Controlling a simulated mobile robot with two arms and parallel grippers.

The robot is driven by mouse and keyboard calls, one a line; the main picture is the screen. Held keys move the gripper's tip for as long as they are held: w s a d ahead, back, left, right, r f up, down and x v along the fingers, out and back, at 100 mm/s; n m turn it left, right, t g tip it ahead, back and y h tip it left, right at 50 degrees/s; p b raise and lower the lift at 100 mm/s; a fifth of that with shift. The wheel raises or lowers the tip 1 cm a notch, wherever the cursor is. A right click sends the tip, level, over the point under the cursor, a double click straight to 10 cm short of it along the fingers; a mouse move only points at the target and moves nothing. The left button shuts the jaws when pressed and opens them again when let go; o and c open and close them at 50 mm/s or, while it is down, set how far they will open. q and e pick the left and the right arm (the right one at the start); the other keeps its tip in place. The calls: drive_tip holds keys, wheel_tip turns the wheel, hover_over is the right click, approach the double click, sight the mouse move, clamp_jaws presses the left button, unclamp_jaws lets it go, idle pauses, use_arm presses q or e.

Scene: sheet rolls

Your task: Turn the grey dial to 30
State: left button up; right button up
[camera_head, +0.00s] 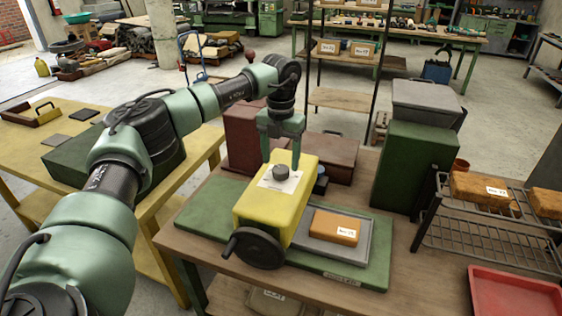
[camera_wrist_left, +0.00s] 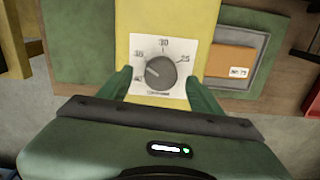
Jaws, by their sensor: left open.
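The grey dial (camera_head: 281,172) sits on a white scale plate (camera_head: 268,184) on top of the yellow machine (camera_head: 283,200). In the left wrist view the dial (camera_wrist_left: 161,72) is round, with 30 at the top of its scale, 25 to the right and 35 to the left. A pale mark on the dial seems to point left, below 35; the exact reading is unclear. My left gripper (camera_head: 281,158) is open above the dial. In the left wrist view its fingers (camera_wrist_left: 160,80) stand on either side of the dial, apparently apart from it. My right gripper is out of view.
The machine has a black handwheel (camera_head: 254,247) in front and stands on a green base (camera_head: 373,255). A grey tray (camera_head: 366,251) with an orange block (camera_head: 334,227) lies to its right. Dark red boxes (camera_head: 328,155) stand behind, a green cabinet (camera_head: 408,170) at right.

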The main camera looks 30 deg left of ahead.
use_arm(q)
drive_tip(key=shift+d+f, duration=0.1)
drive_tip(key=shift+f, duration=0.95)
drive_tip(key=c, duration=1.4)
drive_tip(key=shift+m, duration=0.4)
drive_tip(key=m+p, duration=0.1)
drive_tip(key=m, duration=0.3)
drive_tip(key=shift+m, duration=0.3)
drive_tip(key=m+p, duration=0.1)
drive_tip(key=m, duration=0.5)
drive_tip(key=shift+d, duration=0.1)
drive_tip(key=shift+m, duration=0.3)
drive_tip(key=o, duration=1.4)
